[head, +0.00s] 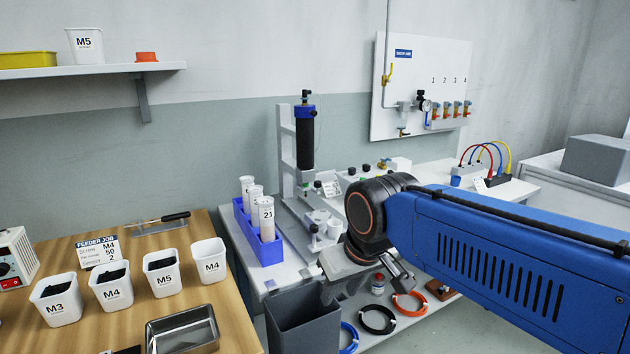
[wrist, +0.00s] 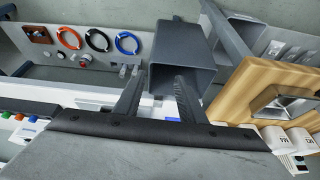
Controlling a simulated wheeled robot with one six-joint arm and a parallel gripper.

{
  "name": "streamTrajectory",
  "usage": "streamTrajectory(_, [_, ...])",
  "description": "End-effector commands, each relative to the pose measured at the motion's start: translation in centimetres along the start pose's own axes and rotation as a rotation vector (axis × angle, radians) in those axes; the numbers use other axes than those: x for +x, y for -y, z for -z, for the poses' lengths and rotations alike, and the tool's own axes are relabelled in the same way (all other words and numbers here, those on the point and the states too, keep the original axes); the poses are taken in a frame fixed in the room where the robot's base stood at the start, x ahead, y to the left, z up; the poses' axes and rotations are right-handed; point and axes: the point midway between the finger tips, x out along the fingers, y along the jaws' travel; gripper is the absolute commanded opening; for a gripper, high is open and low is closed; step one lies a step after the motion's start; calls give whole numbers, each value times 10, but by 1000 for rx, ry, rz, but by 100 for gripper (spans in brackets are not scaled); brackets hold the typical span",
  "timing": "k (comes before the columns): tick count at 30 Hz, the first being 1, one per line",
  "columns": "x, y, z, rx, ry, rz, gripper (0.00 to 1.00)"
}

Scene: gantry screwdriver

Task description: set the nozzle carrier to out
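The screwdriving station stands on the white bench in the middle of the head view, with a black cylinder (head: 306,140) with blue ends on a grey column (head: 285,150). Small pale fittings (head: 322,222) sit at its foot, partly behind my arm. I cannot tell for sure which part is the nozzle carrier, or its position. My gripper (wrist: 160,88) points down in front of the bench, near the dark grey bin (head: 303,318). Its two fingers are apart with nothing held between them in the wrist view.
A blue rack (head: 262,246) of white tubes stands left of the station. A wooden table (head: 220,262) with labelled screw cups is at left. Coiled hoses (head: 378,318) lie on a lower shelf. A valve panel (head: 420,65) hangs on the wall.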

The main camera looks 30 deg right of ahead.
Motion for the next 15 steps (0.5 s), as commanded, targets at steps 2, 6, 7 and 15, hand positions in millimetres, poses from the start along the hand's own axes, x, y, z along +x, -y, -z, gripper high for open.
streamTrajectory(2, [-17,-5,37,28,2,-11,37])
streamTrajectory(6, [-44,-15,97,74,6,-32,37])
streamTrajectory(7, [-50,-18,109,84,6,-37,37])
streamTrajectory(15, [-90,-44,219,178,13,-76,37])
